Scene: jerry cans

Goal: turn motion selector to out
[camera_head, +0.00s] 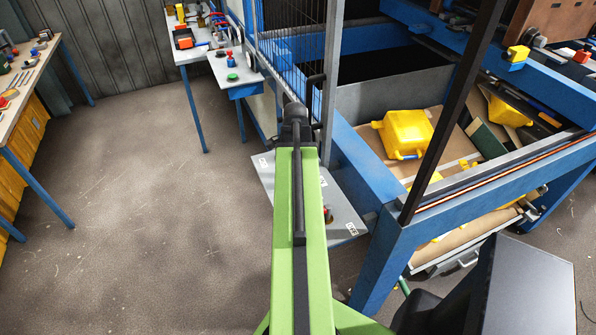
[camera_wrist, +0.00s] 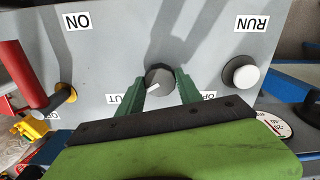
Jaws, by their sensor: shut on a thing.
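The motion selector (camera_wrist: 158,78) is a dark round knob with a white pointer mark, on a grey control panel (camera_wrist: 200,25) that appears upside down in the wrist view. My gripper (camera_wrist: 160,84) has its two green fingers on either side of the knob and is shut on it. The white mark slants to the lower left, towards a partly hidden label ending in "UT" (camera_wrist: 124,99). Another label starting with "OP" (camera_wrist: 209,96) is partly covered on the right. In the head view the panel (camera_head: 343,228) shows beside my green arm, which hides the knob and fingers.
A red lever (camera_wrist: 22,75) stands left of the knob and a white button (camera_wrist: 240,73) right of it. A blue machine frame (camera_head: 375,185) with a yellow jerry can (camera_head: 405,130) is close on the right. The floor (camera_head: 150,200) to the left is open.

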